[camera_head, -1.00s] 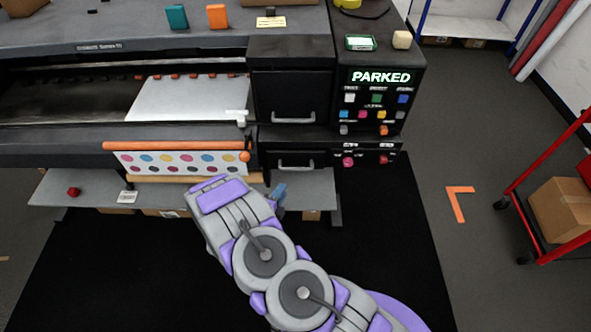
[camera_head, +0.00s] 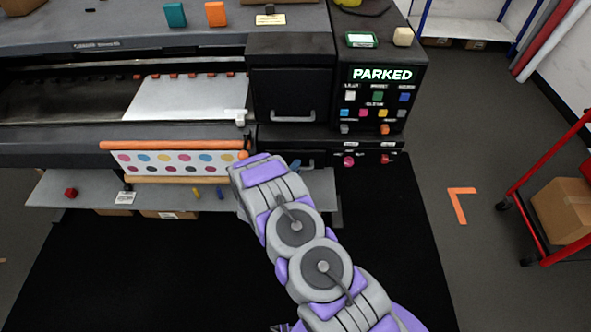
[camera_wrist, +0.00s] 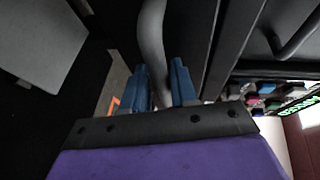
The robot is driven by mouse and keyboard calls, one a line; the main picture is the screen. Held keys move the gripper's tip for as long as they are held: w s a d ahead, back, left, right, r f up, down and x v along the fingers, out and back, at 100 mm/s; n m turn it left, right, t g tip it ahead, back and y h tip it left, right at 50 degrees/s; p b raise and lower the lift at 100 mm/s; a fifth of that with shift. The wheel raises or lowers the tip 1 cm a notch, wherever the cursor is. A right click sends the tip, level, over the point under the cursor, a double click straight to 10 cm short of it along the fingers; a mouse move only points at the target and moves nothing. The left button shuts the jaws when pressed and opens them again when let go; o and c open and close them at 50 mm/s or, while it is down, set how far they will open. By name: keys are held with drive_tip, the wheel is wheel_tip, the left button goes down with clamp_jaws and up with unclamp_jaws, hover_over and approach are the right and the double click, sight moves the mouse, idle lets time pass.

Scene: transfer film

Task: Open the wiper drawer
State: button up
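The machine has two stacked dark drawer fronts on its right side. The upper drawer (camera_head: 285,85) is closed, with a grey bar handle (camera_head: 292,118). The lower drawer (camera_head: 270,139) sits below it, mostly hidden behind my arm; which one is the wiper drawer I cannot read. My gripper (camera_wrist: 160,75) has reached the lower front. In the wrist view its two blue fingers stand either side of a grey curved handle (camera_wrist: 151,30). The handle nearly fills the gap; whether the fingers press on it is unclear. In the head view my wrist hides most of the fingers.
The control panel reads PARKED (camera_head: 382,75), with coloured buttons beside the drawers. An orange-topped sheet of colour dots (camera_head: 180,162) hangs to the left over a grey shelf (camera_head: 80,195). A red cart (camera_head: 540,195) with a box stands at right. Dark floor mat lies in front.

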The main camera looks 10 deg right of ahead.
clamp_jaws()
idle(0.6)
